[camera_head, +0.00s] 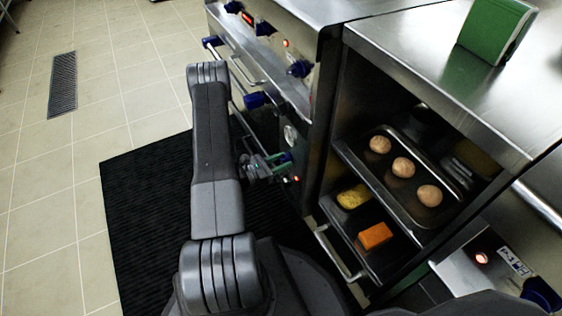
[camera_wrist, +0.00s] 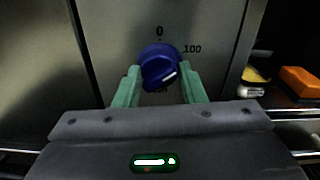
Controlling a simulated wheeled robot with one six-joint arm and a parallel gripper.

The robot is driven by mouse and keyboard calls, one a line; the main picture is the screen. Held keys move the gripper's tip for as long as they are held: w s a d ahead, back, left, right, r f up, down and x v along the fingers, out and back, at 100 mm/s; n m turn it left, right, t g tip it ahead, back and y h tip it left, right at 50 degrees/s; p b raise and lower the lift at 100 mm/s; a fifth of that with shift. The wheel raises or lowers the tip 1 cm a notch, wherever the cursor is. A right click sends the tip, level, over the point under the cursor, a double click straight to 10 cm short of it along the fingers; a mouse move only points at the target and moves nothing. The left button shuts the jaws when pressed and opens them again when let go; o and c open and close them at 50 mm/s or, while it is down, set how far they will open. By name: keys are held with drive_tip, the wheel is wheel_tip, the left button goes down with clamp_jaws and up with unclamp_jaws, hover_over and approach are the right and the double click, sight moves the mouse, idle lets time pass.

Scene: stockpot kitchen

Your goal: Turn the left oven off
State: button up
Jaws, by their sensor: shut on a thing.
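A round blue oven knob (camera_wrist: 158,64) sits on a steel panel (camera_wrist: 112,25) in the wrist view. A "0" is printed above it and "100" at its upper right. Its white mark points to the lower right, away from the "0". My gripper (camera_wrist: 159,72) has its green fingers on either side of the knob and is shut on it. In the head view my gripper (camera_head: 272,165) reaches the oven front, where the knob is mostly hidden. A small red light (camera_head: 296,179) glows beside it.
To the right, an open steel cabinet (camera_head: 335,148) holds a tray (camera_head: 415,212) with round buns, and lower down a yellow item (camera_head: 353,196) and an orange block (camera_head: 375,236). A green box (camera_head: 494,30) stands on the counter. A dark mat (camera_head: 140,215) covers the floor at left.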

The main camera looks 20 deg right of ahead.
drive_tip(key=n, duration=1)
drive_tip(key=shift+n, duration=0.4)
idle(0.4)
drive_tip(key=o, duration=1)
drive_tip(key=s+a+p, duration=0.1)
drive_tip(key=a+p, duration=0.2)
drive_tip(key=a, duration=1)
drive_tip(key=shift+a, duration=0.4)
drive_tip(key=shift+s+d, duration=0.1)
drive_tip(key=w+d+b, duration=0.1)
drive_tip(key=d+b, duration=0.1)
drive_tip(key=d, duration=1.1)
drive_tip(key=shift+d, duration=0.25)
drive_tip(key=shift+a, duration=0.1)
